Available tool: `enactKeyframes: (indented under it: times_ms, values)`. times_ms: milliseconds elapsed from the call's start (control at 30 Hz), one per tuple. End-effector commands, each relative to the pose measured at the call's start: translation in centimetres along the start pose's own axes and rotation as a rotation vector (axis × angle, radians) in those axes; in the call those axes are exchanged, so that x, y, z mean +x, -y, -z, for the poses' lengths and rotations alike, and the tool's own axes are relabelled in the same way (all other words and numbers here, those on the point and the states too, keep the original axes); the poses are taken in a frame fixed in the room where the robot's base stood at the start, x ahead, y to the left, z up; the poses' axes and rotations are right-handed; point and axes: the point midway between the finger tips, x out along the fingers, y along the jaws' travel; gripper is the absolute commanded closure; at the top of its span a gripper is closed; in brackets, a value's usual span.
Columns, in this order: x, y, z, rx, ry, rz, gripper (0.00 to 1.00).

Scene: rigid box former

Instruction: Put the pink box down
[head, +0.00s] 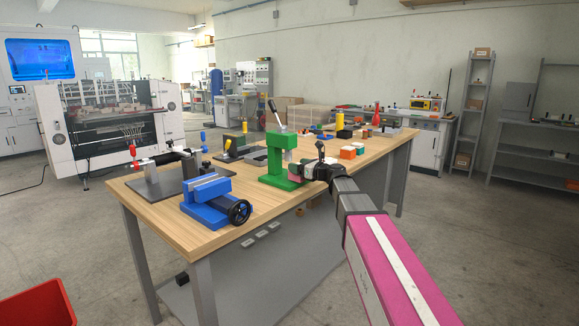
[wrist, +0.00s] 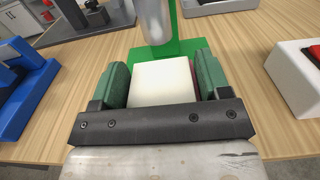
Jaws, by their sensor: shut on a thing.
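My gripper (head: 304,170) is over the workbench, at the right side of the green press (head: 277,160). It is shut on the pink box (head: 294,171), which shows as a small pink patch in the head view. In the wrist view the box (wrist: 163,82) shows a pale cream face between the two green finger pads of my gripper (wrist: 163,76). The press's green base (wrist: 185,47) and grey ram (wrist: 152,22) are just beyond the box. The underside of the box is hidden, so I cannot tell whether it touches anything.
A blue vise (head: 208,203) stands on the near left of the wooden workbench (head: 250,205). Orange and green boxes (head: 348,153) sit to the right of my gripper. A white box with a red part (wrist: 297,75) is at the right in the wrist view. Bare wood lies between them.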

Motion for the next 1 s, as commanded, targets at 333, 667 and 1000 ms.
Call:
enactKeyframes:
  times_ms: [333,667,1000]
  values:
    - [2.8,0.1,0.0,0.000,0.000,0.000,0.57]
    - [5.2,0.0,0.6,0.001,0.000,0.001,0.57]
    - [5.1,0.0,0.8,0.000,0.000,0.000,0.10]
